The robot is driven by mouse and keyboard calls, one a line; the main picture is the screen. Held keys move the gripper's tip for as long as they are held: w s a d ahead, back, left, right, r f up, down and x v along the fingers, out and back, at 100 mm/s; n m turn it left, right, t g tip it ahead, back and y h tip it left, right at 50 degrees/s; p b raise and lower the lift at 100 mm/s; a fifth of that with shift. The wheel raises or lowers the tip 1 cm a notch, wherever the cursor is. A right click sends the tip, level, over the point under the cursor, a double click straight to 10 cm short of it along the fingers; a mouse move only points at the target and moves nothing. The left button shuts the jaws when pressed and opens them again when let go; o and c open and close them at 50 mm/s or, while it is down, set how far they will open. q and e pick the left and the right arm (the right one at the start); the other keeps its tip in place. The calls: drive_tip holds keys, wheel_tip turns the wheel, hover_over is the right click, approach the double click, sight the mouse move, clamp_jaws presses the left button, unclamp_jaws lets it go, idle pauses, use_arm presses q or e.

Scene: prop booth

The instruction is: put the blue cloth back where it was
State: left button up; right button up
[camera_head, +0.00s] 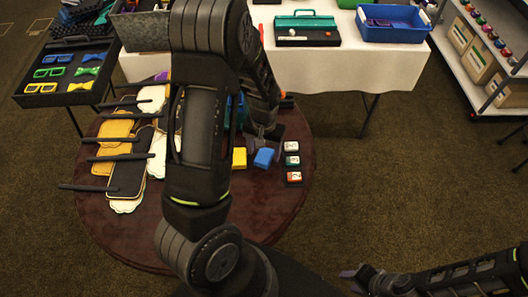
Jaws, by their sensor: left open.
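A small blue folded piece (264,158), which looks like the blue cloth, lies on the round dark-red table (240,215). A yellow piece (239,158) of like size lies just left of it. My left gripper (265,134) is open, just beyond the blue piece; its fingertips are small and dark, and I cannot tell whether they touch anything. My left arm hides the middle of the round table, including most of a blue-teal thing behind it.
Several black-handled paper signs (125,160) cover the table's left side. Small labelled boxes (292,161) stand in a dark rack at its right. Behind are a white-clothed table (390,70) with a blue bin (392,35), and a tray of glasses and bow ties (62,95).

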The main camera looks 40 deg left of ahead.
sight(264, 155)
use_arm(q)
wheel_tip(264, 155, up, 11)
idle(0.3)
